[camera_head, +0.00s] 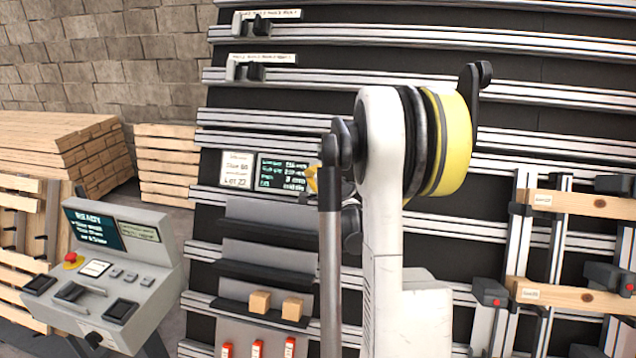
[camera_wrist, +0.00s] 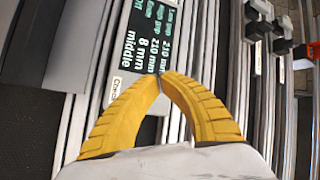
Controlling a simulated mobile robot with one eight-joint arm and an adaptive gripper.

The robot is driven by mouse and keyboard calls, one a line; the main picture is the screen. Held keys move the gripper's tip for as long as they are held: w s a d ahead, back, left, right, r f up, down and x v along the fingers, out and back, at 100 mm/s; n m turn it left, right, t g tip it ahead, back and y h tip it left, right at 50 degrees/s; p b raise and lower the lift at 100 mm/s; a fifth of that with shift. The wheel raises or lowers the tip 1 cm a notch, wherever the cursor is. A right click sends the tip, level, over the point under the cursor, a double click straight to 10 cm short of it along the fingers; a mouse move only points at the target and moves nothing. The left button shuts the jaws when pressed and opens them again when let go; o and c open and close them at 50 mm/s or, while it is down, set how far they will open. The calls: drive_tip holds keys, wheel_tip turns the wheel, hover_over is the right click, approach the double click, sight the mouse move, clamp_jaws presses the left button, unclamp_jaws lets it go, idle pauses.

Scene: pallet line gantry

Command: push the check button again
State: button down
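My gripper (camera_wrist: 160,75) is shut and empty in the wrist view, its two yellow ribbed fingers meeting at the tips. Its tips are in front of the lower end of a dark display panel (camera_wrist: 143,38) with white and green text reading "210 mm", "8 mm" and "middle". A small white label (camera_wrist: 115,86), apparently starting "Chec", sits beside the left finger. The check button itself is not visible; the fingers may cover it. In the head view, a bit of yellow finger (camera_head: 311,180) shows at the right edge of the display (camera_head: 283,172); my arm hides the rest. I cannot tell whether the tips touch anything.
A white card (camera_head: 237,169) is left of the display. Below are dark shelves with two wooden blocks (camera_head: 260,302) and red-tipped items (camera_head: 257,349). A grey console (camera_head: 105,275) reading "READY" stands at left. Wooden beams (camera_head: 570,204) are clamped on rails at right.

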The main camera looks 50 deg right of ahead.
drive_tip(key=shift+w+d+f+b, duration=0.3)
drive_tip(key=shift+d+f, duration=0.05)
drive_tip(key=shift+d, duration=0.25)
drive_tip(key=shift+w+d+f+b, duration=0.25)
drive_tip(key=shift+w+d+f, duration=0.1)
drive_tip(key=shift+d, duration=0.25)
idle(0.6)
drive_tip(key=shift+w+d+f+b, duration=0.1)
drive_tip(key=shift+d+f+b, duration=0.15)
drive_tip(key=shift+d+b, duration=0.05)
drive_tip(key=shift+w+d+f+b, duration=0.2)
drive_tip(key=shift+d+b, duration=0.1)
drive_tip(key=shift+d, duration=0.1)
idle(0.8)
drive_tip(key=shift+a+r, duration=0.1)
idle(0.4)
drive_tip(key=shift+s+a+r, duration=0.35)
drive_tip(key=shift+a, duration=0.3)
drive_tip(key=a, duration=0.1)
drive_tip(key=s+a+r+p, duration=0.1)
drive_tip(key=s+a+r, duration=0.1)
drive_tip(key=a, duration=0.1)
drive_tip(key=shift+r+p, duration=0.15)
drive_tip(key=shift+p, duration=0.15)
